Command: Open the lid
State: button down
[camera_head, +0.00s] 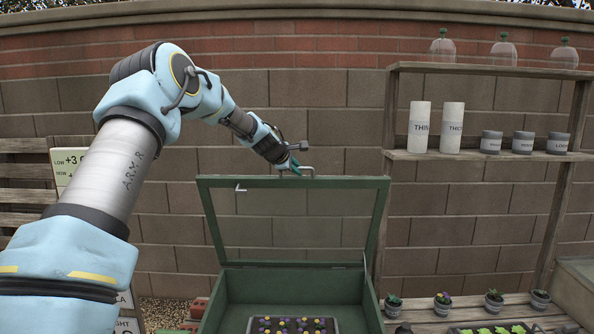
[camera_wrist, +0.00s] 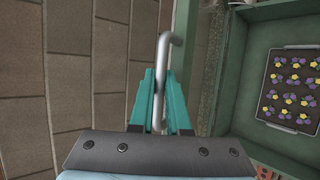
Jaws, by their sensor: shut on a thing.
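The green-framed lid (camera_head: 293,182) with a clear pane stands raised, nearly upright, above the green box (camera_head: 290,289) in the head view. A metal handle (camera_head: 308,168) sits on the lid's top edge. My gripper (camera_head: 293,168) is at that handle. In the wrist view the grey handle bar (camera_wrist: 163,55) passes between the teal fingers of my gripper (camera_wrist: 160,90), which are shut on it. The box's inside is open to view, with a tray of purple and yellow flowers (camera_wrist: 289,88) in it.
A wooden shelf (camera_head: 480,155) with cylinders, small pots and glass domes stands at the right. Small potted plants (camera_head: 442,300) stand on a slatted bench right of the box. A block wall (camera_head: 300,110) is close behind. A sign (camera_head: 68,163) is at the left, behind my arm.

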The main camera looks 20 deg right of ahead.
jog(key=c, duration=0.9)
grip_release()
jog(key=shift+f, duration=0.1)
jog(key=shift+s+a, duration=0.1)
jog(key=shift+a, duration=0.05)
jog(key=shift+b+v, duration=2.4)
jog(key=shift+v, duration=2.95)
jog(key=s+a+f+m+g+y, duration=0.1)
jog(key=s+a+f+m+y, duration=0.1)
jog(key=s+a+f, duration=0.45)
jog(key=s+a+f+m+g+y, duration=0.1)
jog(key=s+a+f+m+y, duration=0.2)
jog(key=a, duration=0.6)
jog(key=s+a+f+m+g+y, duration=0.1)
jog(key=s+a+f+m, duration=0.15)
jog(key=a+f, duration=0.45)
jog(key=s+a+f+m+g+y, duration=0.1)
jog(key=s+a+f, duration=0.1)
jog(key=s+a, duration=0.3)
jog(key=s+a+f+m+y, duration=0.1)
jog(key=s+a+f+m, duration=0.1)
jog(key=s+a, duration=0.4)
jog(key=s+a+f+m+g+y, duration=0.1)
jog(key=s+a+f, duration=0.1)
jog(key=s+a, duration=0.3)
jog(key=shift+s+a+f+g, duration=0.15)
jog(key=shift+s+g, duration=0.15)
jog(key=shift+s, duration=0.5)
